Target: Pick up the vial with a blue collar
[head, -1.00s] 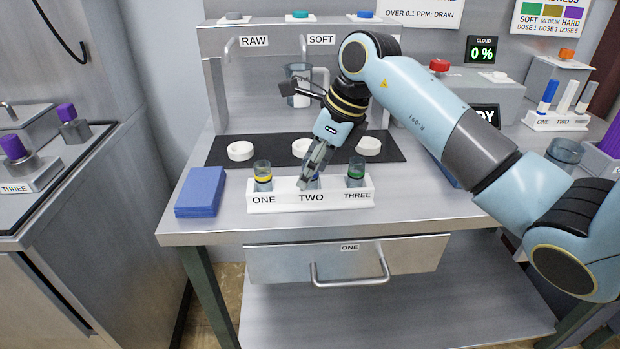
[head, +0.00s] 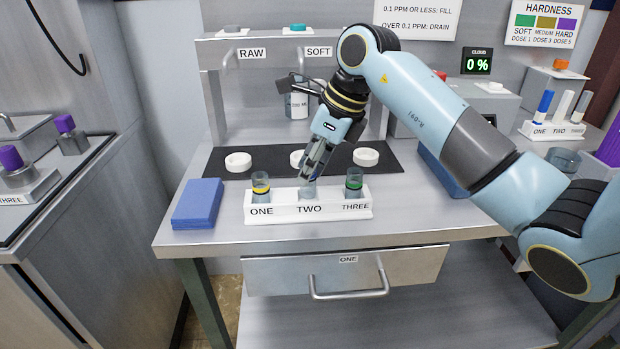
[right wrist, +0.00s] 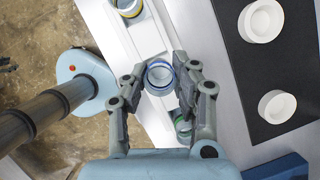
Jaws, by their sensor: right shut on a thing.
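The vial with a blue collar (head: 307,190) is a clear tube at the middle place, TWO, of the white rack (head: 337,211). My right gripper (head: 314,176) points down and is shut on it. In the right wrist view the blue-collared vial (right wrist: 160,76) sits between both fingers, seen from above. In the head view its collar is mostly hidden by the fingers. Its clear lower part shows above the rack; I cannot tell whether its bottom is out of the slot. The yellow-collared vial (head: 261,186) stands in ONE, the green-collared vial (head: 353,184) in THREE. My left gripper is not in view.
Behind the rack lies a black mat (head: 215,165) with white round pads (head: 238,162). A blue block (head: 197,203) lies left of the rack. A beaker (head: 297,104) is behind my wrist. The bench front edge is clear.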

